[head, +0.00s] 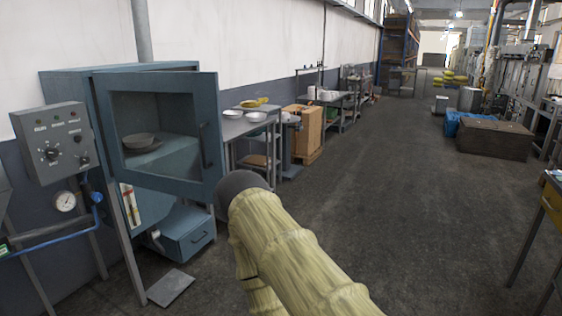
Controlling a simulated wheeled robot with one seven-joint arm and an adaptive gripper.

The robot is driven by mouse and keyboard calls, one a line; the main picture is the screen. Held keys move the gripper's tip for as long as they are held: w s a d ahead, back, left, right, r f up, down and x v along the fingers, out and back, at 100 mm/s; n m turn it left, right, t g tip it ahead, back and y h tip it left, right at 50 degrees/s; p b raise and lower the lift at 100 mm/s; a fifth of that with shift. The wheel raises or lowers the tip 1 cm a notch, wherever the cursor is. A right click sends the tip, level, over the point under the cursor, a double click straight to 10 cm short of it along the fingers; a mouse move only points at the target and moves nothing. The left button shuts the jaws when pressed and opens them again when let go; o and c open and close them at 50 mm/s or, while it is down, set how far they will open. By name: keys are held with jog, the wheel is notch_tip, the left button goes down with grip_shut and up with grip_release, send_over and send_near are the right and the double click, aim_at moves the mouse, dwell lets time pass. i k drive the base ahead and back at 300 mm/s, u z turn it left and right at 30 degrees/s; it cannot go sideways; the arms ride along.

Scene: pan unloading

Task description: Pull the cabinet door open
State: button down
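The cabinet (66,86) is blue-grey and stands against the wall at the left. Its door (160,186) has a large window and faces me, with its dark handle (206,148) near the right edge. The door's right edge stands out past the cabinet body, so it looks ajar; the exact gap is hard to tell. My arm, in a yellowish sleeve with a dark end, reaches up from the bottom to just below the door's lower right corner. My gripper's fingers are not visible, and I cannot see any contact with the handle.
A control box (54,143) with knobs and a gauge (65,201) are left of the cabinet. A metal table (232,128) with bowls (256,116) stands to its right. A drawer box (186,233) sits below.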

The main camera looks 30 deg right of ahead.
aim_at(204, 85)
jog(key=z, duration=1.8)
jog(key=i, duration=3.15)
jog(key=u, duration=3.35)
